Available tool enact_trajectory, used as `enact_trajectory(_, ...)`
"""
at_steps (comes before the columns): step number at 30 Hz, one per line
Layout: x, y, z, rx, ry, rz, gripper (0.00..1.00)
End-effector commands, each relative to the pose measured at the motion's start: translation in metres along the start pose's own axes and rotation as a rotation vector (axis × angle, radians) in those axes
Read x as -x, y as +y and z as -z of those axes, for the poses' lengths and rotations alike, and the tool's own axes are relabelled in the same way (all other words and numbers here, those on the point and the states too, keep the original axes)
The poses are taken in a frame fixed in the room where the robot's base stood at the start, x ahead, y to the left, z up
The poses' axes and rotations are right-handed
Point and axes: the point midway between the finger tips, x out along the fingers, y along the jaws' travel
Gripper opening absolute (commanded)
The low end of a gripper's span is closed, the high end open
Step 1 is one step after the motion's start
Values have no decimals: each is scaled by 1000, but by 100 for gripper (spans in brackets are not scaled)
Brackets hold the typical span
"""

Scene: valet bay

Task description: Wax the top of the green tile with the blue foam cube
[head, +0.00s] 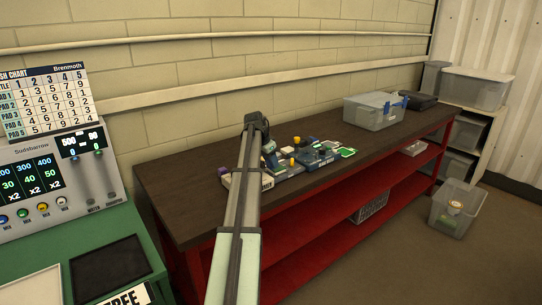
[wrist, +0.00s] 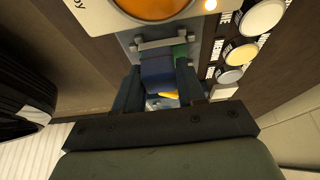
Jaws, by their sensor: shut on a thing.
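My gripper (wrist: 158,84) is shut on a blue block, which looks like the blue foam cube (wrist: 157,67), between its two dark fingers in the wrist view. In the head view my gripper (head: 269,158) is over the left part of the cluttered bench top, and the cube cannot be made out there. A small green patch (wrist: 180,51) shows beside the cube in the wrist view; I cannot tell whether it is the tile. In the head view a flat green piece with a pale edge (head: 347,152) lies at the right of the clutter and may be the green tile.
Several round pads (wrist: 240,52) and a pale panel with an orange disc (wrist: 155,6) are close to my gripper. The bench between clutter and bin is mostly clear.

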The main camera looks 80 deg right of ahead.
Motion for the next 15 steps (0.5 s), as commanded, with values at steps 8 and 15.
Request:
enact_trajectory(8, -19, -1, 15, -2, 0, 0, 15)
enact_trajectory(15, -27, -1, 35, -1, 0, 0, 15)
